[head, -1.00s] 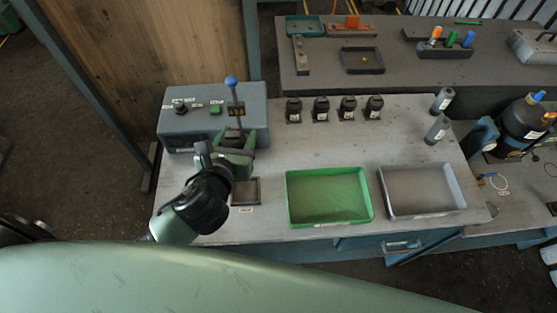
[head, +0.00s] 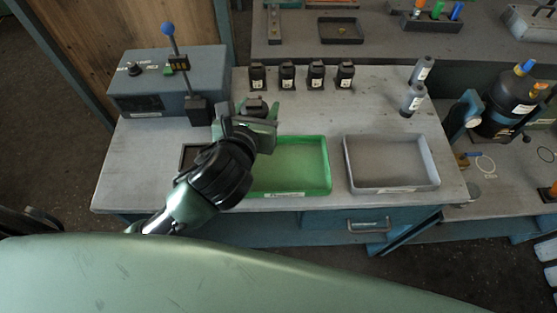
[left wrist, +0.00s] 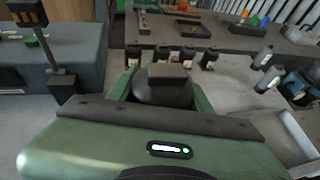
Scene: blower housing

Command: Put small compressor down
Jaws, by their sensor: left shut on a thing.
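My left gripper (head: 252,120) is shut on the small compressor (head: 256,105), a dark, rounded part with a block on top. In the left wrist view the compressor (left wrist: 165,86) sits between the green fingers, and its underside is hidden. The gripper is above the bench, over the back left part of the green tray (head: 327,178). The visible part of the green tray is empty; my arm hides its left side. The right gripper is not in view.
A grey tray (head: 436,177) stands empty on the right. Several similar dark parts (head: 316,76) stand in a row behind. Two grey cylinders (head: 412,98) are at the back right. A blue-grey control box (head: 165,85) and a blue-knobbed lever (head: 168,30) are on the left.

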